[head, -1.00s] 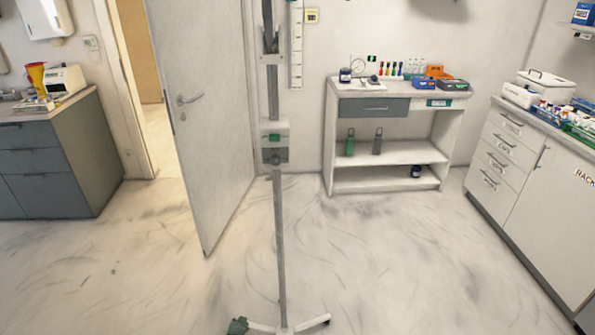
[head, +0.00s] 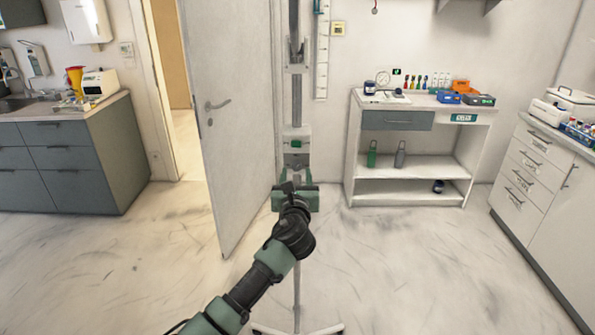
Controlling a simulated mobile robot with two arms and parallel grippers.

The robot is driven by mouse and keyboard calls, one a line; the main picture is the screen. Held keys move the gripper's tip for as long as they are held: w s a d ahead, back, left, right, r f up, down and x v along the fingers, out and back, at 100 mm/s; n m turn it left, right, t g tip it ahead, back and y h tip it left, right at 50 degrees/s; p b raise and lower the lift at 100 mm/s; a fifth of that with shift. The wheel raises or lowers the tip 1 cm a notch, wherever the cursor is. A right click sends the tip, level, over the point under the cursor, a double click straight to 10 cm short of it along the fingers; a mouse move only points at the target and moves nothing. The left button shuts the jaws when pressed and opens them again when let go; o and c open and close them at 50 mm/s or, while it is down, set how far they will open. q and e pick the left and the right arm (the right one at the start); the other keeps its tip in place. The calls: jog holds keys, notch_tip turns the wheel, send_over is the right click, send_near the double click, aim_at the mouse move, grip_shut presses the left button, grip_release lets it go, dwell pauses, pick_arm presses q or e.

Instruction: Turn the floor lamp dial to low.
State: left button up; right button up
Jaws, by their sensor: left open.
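The floor lamp (head: 297,105) is a thin grey pole on a low wheeled base, standing in front of the open door. A pale control box (head: 296,134) with a small green display sits partway up the pole. The area just below it, where the dial is, is partly covered by my left gripper and its setting cannot be read. My left gripper (head: 296,185) is open, with its green jaws to either side of the pole's line just below the box. I cannot tell whether it touches the dial. My right gripper is not in view.
The door (head: 228,120) stands open just left of the lamp. A white shelf unit (head: 410,165) with bottles and supplies stands to the right. A grey cabinet (head: 75,160) is at left and a white drawer cabinet (head: 530,180) at right. The floor between is clear.

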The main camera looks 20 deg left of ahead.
aim_at(297, 166)
pick_arm(q)
jog(key=shift+x, duration=1.25)
grip_shut()
